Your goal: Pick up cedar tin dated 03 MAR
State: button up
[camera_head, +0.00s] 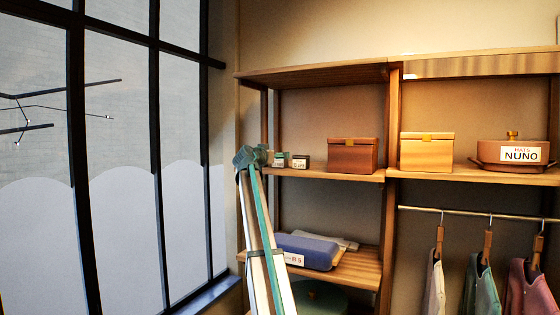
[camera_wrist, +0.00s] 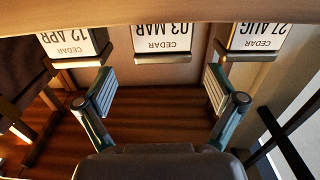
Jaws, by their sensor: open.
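The cedar tin dated 03 MAR (camera_wrist: 163,42) is in the top middle of the wrist view, its label upside down. A 12 APR cedar tin (camera_wrist: 72,45) stands to its left there and a 27 AUG cedar tin (camera_wrist: 252,40) to its right, with gaps between. My gripper (camera_wrist: 160,90) is open and empty, its fingers spread either side of the middle tin's line, apart from it. In the head view my gripper (camera_head: 251,157) is at the left end of the upper shelf. Two small tins show there, one at right (camera_head: 301,162) and one partly beside my gripper (camera_head: 280,160); their dates are hard to read.
A blue case (camera_head: 308,251) lies on the lower shelf. Clothes hang from a rail (camera_head: 470,214) at right. A window (camera_head: 120,150) is at left.

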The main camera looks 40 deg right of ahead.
jog(key=p+x, duration=0.2)
jog(key=x, duration=0.2)
jog(key=shift+w+a+p, duration=0.1)
jog(key=shift+w+p, duration=0.05)
jog(key=shift+p, duration=0.2)
jog(key=shift+w+d+f, duration=0.25)
jog(key=shift+d, duration=0.25)
jog(key=c, duration=1.3)
